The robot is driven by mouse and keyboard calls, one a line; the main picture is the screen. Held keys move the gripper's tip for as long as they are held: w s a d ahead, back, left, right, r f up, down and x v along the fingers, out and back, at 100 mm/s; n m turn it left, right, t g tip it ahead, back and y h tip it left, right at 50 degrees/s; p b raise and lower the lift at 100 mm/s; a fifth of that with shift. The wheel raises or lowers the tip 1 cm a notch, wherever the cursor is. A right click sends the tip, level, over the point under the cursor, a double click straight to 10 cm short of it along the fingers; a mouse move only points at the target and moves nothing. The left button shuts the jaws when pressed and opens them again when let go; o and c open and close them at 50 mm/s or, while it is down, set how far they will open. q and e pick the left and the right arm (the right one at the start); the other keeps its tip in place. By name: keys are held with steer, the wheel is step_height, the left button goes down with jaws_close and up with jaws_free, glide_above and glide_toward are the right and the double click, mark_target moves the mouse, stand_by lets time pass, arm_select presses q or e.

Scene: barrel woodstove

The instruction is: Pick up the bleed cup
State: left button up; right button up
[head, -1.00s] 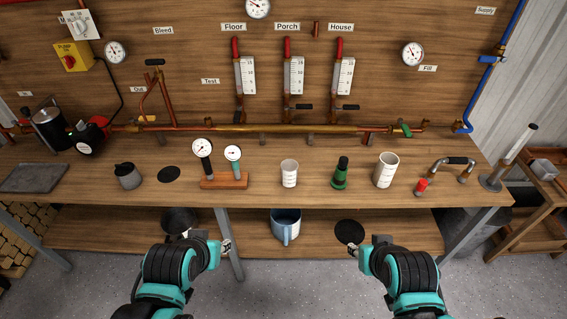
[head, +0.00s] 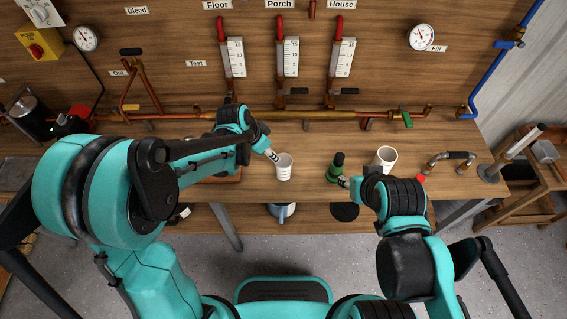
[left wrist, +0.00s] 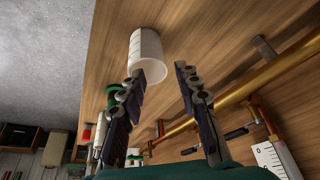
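A white cup with graduation marks (head: 284,170), which I take to be the bleed cup, stands on the bench near the middle. My left gripper (head: 271,155) is just to its upper left in the head view. In the left wrist view the left gripper (left wrist: 158,72) has its two fingers spread with nothing held between them, and the white cup (left wrist: 147,50) is just beyond the fingertips, closer to the left finger. My right gripper (head: 345,182) is beside the green-based bottle (head: 335,170); its finger opening is too small to tell.
A larger white cup (head: 386,157) stands to the right, partly behind my right arm. A copper pipe (head: 320,117) runs along the back of the bench. A blue mug (head: 281,211) is on the lower shelf. My left arm hides the bench's left part.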

mark_target(282, 162)
arm_select(q)
steer(key=b+x, duration=0.1)
steer(key=x, duration=0.2)
steer(key=b+x, duration=0.1)
steer(key=x, duration=0.1)
steer(key=b+x, duration=0.1)
steer(key=x, duration=0.2)
steer(key=shift+w+d+f, duration=0.2)
steer(key=shift+w+d, duration=0.05)
steer(key=shift+w, duration=0.15)
steer(key=shift+r, duration=0.1)
jaws_close()
